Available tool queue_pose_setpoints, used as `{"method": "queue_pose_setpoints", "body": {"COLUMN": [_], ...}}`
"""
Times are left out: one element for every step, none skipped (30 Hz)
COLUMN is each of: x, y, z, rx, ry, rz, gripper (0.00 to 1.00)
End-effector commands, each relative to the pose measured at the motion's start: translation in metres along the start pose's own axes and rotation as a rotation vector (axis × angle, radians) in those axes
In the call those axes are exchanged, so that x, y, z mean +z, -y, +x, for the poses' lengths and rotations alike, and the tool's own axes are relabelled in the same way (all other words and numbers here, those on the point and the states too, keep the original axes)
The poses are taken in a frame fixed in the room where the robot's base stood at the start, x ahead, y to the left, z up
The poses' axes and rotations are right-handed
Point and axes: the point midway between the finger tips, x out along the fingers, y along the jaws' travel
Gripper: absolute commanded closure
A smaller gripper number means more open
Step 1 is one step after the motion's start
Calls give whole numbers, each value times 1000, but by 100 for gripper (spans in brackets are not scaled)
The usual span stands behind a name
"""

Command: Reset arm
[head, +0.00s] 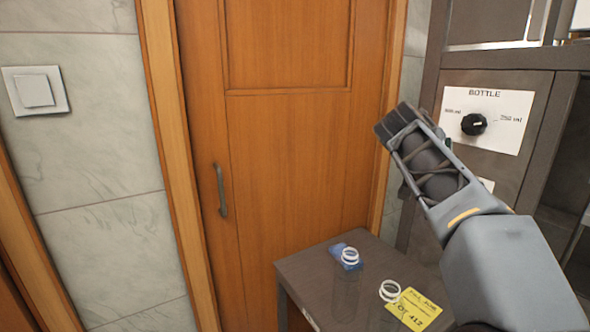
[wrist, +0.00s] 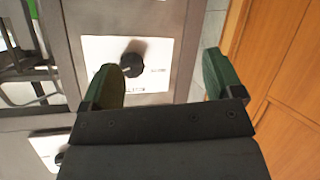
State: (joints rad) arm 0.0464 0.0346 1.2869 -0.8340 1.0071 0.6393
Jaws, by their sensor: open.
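My gripper (head: 397,125) is raised in the head view, in front of the wooden door and left of the grey cabinet. In the wrist view my gripper (wrist: 166,78) shows two green-padded fingers spread apart, with nothing between them. Beyond the fingers is the black knob (wrist: 132,62) on its white plate, and a gap separates them in the head view. The black knob (head: 473,124) sits on a white plate marked "BOTTLE" with a volume label on each side.
A dark table (head: 318,277) below holds a white ring on a blue pad (head: 345,257), another white ring (head: 390,290) and a yellow tag (head: 414,309). The grey cabinet (head: 437,88) stands at right. A wooden door (head: 290,150) and a light switch (head: 36,91) are behind.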

Motion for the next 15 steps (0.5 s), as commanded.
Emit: {"method": "queue_pose_setpoints", "body": {"x": [4,16,33,47,61,80,94,108,127,140,154,170,182,193,207], "y": [-2,1,4,5,7,8,9,9,9,9,8,7,7,6,5], "z": [-19,-25,-34,-42,-49,-60,-68,-76,-87,-95,-103,-113,-120,-127,-135], "rx": [-54,-89,-136,-172,-207,-254,-289,-321,-364,-394,-423,-460,-485,-508,-536], "ry": [66,108,163,203,242,292,329,364,407,437,466,501,526,548,575], "rz": [-49,-78,-117,-144,-170,-202,-223,-243,-267,-283,-297,-313,-323,-331,-342], "gripper": [14,14,14,14,14,14,14,14,14,14,14,14,14,14,14]}}
